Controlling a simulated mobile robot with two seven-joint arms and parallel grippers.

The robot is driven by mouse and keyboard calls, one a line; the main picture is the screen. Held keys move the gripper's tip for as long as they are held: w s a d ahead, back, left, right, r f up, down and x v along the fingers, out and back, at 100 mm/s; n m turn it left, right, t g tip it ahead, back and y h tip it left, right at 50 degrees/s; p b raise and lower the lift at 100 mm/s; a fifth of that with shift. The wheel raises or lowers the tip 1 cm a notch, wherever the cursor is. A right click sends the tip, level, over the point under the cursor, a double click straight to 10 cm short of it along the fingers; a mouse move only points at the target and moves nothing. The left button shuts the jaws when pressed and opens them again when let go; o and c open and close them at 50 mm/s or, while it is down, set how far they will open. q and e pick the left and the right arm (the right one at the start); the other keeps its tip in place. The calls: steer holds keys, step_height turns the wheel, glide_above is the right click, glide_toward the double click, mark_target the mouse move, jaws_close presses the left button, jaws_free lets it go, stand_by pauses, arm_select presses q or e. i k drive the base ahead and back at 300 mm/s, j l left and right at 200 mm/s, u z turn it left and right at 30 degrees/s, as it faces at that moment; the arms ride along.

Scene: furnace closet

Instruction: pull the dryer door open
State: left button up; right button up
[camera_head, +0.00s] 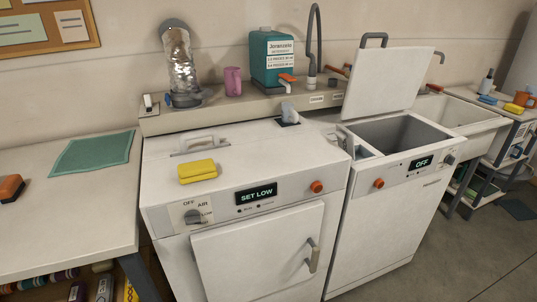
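The dryer (165,185) is the white machine in the middle of the head view. Its display (256,193) reads SET LOW, with a round knob (193,216) to the left and an orange button (316,187) to the right. The dryer door (250,258) is a white panel in the front face, and it looks shut. A grey upright bar handle (312,255) is on the door's right side. The lower part of the door is cut off by the picture's bottom edge. Neither of my grippers is in view.
A washer (385,225) stands close on the right with its lid (388,82) up. A table (85,205) adjoins on the left. A yellow sponge (198,171) lies on the dryer top. A sink (452,112) is farther right. Grey floor (470,260) is clear at lower right.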

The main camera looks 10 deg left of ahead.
mark_target(246, 261)
steer(key=k+j, duration=0.6)
steer(key=j, duration=0.15)
steer(key=k+j, duration=0.65)
steer(key=j+u, duration=0.05)
steer(key=j, duration=0.05)
